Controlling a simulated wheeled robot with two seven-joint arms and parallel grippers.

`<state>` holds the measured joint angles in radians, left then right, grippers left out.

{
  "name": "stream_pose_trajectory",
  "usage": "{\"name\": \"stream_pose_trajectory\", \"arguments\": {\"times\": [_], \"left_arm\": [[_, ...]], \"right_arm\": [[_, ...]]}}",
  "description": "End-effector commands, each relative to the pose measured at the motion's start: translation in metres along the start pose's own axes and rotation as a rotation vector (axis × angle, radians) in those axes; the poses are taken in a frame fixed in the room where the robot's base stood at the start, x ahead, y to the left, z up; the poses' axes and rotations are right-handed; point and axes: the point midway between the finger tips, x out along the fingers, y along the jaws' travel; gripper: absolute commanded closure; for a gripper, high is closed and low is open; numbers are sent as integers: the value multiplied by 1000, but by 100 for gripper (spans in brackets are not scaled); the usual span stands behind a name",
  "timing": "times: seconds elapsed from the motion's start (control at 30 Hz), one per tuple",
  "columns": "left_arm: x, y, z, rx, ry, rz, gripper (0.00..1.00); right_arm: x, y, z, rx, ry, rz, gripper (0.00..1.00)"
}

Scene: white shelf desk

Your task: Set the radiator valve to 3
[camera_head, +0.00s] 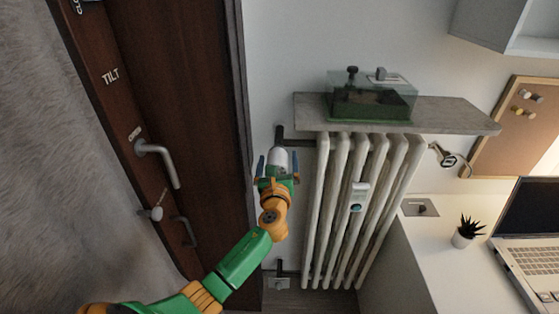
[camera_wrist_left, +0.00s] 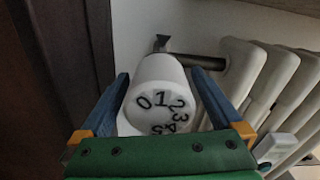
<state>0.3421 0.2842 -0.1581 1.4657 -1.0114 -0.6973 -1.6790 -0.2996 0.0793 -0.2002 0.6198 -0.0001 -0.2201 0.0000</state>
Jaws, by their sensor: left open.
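The white radiator valve knob (camera_head: 280,157) sits on a dark pipe at the upper left of the radiator (camera_head: 340,210). The wrist view shows the knob (camera_wrist_left: 160,92) with dark digits on its round face. The 1 is at the top, 0 to its left, and 2 and 3 to its right. A small dark wedge-shaped piece (camera_wrist_left: 161,43) shows behind the knob, roughly above the 1. My left gripper (camera_head: 278,166) is open, with one blue finger on each side of the knob; contact cannot be told. My right gripper is not in view.
A brown door with a metal handle (camera_head: 160,160) stands to the left. A grey shelf (camera_head: 450,114) above the radiator bears a glass box (camera_head: 370,98). A small white device (camera_head: 358,196) is on the radiator front. A white desk (camera_head: 420,245) is to the right.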

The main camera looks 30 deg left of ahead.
Motion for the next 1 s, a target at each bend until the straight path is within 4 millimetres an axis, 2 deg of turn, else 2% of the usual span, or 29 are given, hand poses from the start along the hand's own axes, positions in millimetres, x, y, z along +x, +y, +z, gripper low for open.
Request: {"name": "stream_pose_trajectory", "arguments": {"times": [0.27,0.37,0.6,1.0], "left_arm": [[6,0,0,-1,2,-1,0],[5,0,-1,-1,2,-1,22],[5,0,-1,-2,2,-1,85],[5,-1,-2,-100,3,-2,84]], "right_arm": [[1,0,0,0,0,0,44],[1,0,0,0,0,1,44],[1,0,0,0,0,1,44],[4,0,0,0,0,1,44]]}}
